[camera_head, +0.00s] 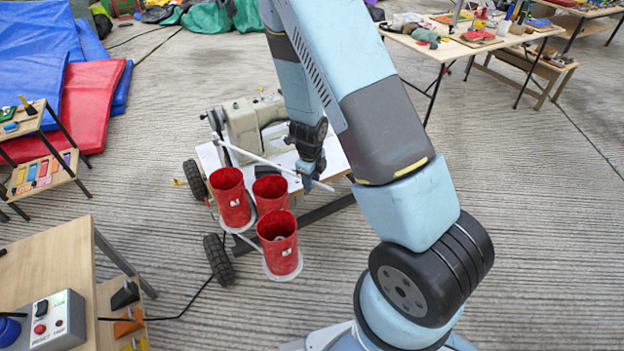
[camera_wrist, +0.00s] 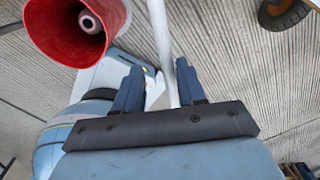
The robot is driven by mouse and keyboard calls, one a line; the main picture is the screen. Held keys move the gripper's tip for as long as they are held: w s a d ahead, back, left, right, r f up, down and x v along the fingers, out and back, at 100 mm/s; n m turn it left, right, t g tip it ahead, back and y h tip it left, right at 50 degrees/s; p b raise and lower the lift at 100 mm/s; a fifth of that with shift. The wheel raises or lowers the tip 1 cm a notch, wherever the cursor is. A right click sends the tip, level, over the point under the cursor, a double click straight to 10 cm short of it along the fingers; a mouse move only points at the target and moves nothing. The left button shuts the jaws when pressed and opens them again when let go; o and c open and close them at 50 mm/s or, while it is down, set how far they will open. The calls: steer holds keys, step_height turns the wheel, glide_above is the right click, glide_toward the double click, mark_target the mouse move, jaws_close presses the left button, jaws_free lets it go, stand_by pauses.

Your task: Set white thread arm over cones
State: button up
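The white thread arm (camera_head: 255,157) is a thin rod reaching from the sewing machine's left side across to the right, tilted down. Three red cones, seen as open-topped cups, stand on white discs: the left one (camera_head: 232,197), the back one (camera_head: 270,193) and the front one (camera_head: 279,245). My gripper (camera_head: 312,178) is over the rod's right end. In the wrist view, the rod (camera_wrist: 163,45) runs between my gripper's blue fingers (camera_wrist: 160,85), which stand apart. It lies close to the right finger, with a gap on the left. One red cone (camera_wrist: 70,30) shows at top left.
The cream sewing machine (camera_head: 252,122) sits on a white-topped wheeled cart (camera_head: 330,160). A wooden table with a control box (camera_head: 50,322) stands at lower left. A cluttered table (camera_head: 455,45) stands at upper right. Concrete floor is clear right of my arm.

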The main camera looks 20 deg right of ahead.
steer(key=shift+d, duration=0.1)
step_height(320, 180, up, 14)
steer(key=shift+s+a+f, duration=0.15)
steer(key=shift+s+a, duration=0.1)
steer(key=shift+a, duration=0.1)
stand_by(0.6)
stand_by(0.3)
